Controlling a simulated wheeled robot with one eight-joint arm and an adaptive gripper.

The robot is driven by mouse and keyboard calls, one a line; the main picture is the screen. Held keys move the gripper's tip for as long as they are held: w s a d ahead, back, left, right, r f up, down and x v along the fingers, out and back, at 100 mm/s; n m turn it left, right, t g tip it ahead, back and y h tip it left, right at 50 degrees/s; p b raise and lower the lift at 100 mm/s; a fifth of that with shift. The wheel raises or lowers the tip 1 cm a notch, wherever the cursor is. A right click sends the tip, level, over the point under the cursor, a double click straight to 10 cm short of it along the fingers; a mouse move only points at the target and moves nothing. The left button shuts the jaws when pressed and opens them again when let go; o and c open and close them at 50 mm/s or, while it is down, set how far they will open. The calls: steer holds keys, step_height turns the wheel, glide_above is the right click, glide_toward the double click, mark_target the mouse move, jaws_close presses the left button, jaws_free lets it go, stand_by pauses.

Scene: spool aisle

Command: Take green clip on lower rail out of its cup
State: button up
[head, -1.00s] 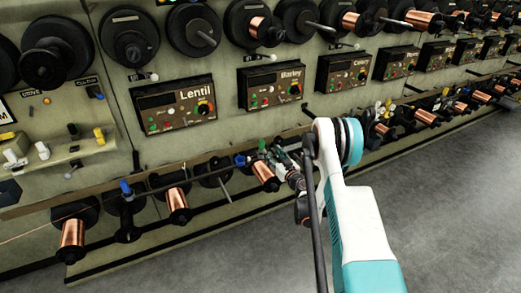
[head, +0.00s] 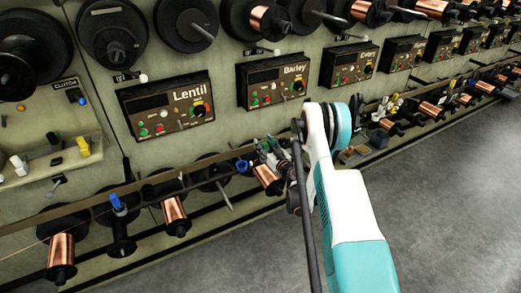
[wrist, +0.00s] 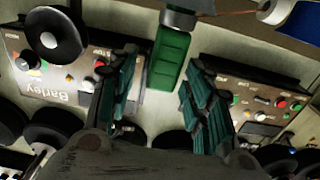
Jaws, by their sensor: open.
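The green clip (wrist: 170,62) shows in the wrist view as a ribbed green block. It sits in a grey cup (wrist: 179,19) near the top edge of that view. My gripper (wrist: 165,62) is open, with one dark teal finger on each side of the clip. Gaps show between the clip and both fingers. In the head view my gripper (head: 271,152) is at the lower rail (head: 80,216), below the Barley panel. My gripper and arm crowd the clip there, so contact cannot be told from that view.
A blue clip (head: 242,166) stands left of my gripper on the rail, and another blue one (head: 117,203) farther left. Copper spools (head: 175,214) hang along the rail. The Barley panel (head: 272,79) and Lentil panel (head: 168,104) are above. Grey floor lies open at the right.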

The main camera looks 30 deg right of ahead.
steer(key=shift+w, duration=0.1)
steer(key=shift+r, duration=0.15)
steer(key=shift+c, duration=0.2)
jaws_close()
step_height(320, 180, up, 20)
steer(key=p, duration=0.6)
steer(key=shift+p, duration=0.4)
